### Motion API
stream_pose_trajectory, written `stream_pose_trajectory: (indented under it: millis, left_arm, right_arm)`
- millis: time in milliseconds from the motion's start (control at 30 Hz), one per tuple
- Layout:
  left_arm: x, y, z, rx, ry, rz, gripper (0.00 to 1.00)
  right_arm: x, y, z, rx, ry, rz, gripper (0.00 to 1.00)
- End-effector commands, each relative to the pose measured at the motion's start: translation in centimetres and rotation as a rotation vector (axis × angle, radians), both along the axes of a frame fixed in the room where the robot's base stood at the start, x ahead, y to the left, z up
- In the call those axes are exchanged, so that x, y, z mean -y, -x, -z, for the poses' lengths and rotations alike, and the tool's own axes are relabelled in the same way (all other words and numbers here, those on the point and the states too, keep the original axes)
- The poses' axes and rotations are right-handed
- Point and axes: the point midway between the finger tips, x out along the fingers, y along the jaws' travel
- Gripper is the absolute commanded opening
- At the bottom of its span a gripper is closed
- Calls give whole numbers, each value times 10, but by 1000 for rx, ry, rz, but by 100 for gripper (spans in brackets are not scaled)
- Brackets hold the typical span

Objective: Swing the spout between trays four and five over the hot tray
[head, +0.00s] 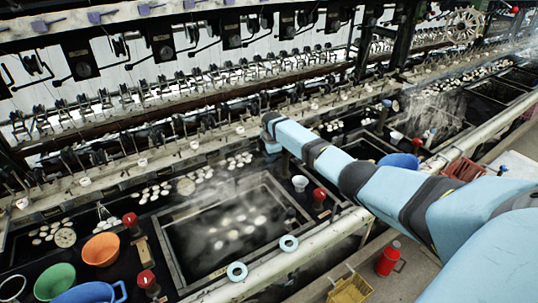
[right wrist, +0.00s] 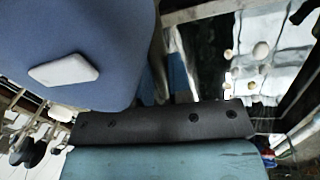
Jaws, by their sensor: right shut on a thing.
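My right arm reaches in from the right in the head view, and its gripper (head: 270,146) is at the back rail of the basins, behind the steaming tray. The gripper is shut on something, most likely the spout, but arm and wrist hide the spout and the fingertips. A steaming tray (head: 168,248) with a square rim and pale cocoons in dark water lies in front and to the left of the gripper. The right wrist view shows dark and blue gripper parts close up, with a few cocoons (right wrist: 262,50) in water at upper right. My left gripper is not in view.
Orange (head: 101,249) and green (head: 55,281) bowls stand at left. A white cup (head: 300,183) and red-topped bottle (head: 319,197) stand right of the steaming tray. A red mug (head: 388,260) and yellow crate (head: 349,288) are at the front. Reeling machinery lines the back.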

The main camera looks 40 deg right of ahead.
Motion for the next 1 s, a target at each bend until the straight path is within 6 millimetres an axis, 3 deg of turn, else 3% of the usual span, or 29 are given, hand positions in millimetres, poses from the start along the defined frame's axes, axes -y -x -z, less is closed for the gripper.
stream_pose_trajectory:
  millis: [400, 933, 967, 1000]
  left_arm:
    - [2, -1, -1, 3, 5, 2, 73]
    - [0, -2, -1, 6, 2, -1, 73]
    - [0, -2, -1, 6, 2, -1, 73]
    - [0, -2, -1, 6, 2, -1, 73]
  right_arm:
    - [-2, 4, 0, -1, -2, -181, 0]
    - [-2, 5, 1, -2, -2, -206, 0]
    - [-2, 5, 1, -2, -2, -206, 24]
    - [-2, 5, 1, -3, -1, -206, 33]
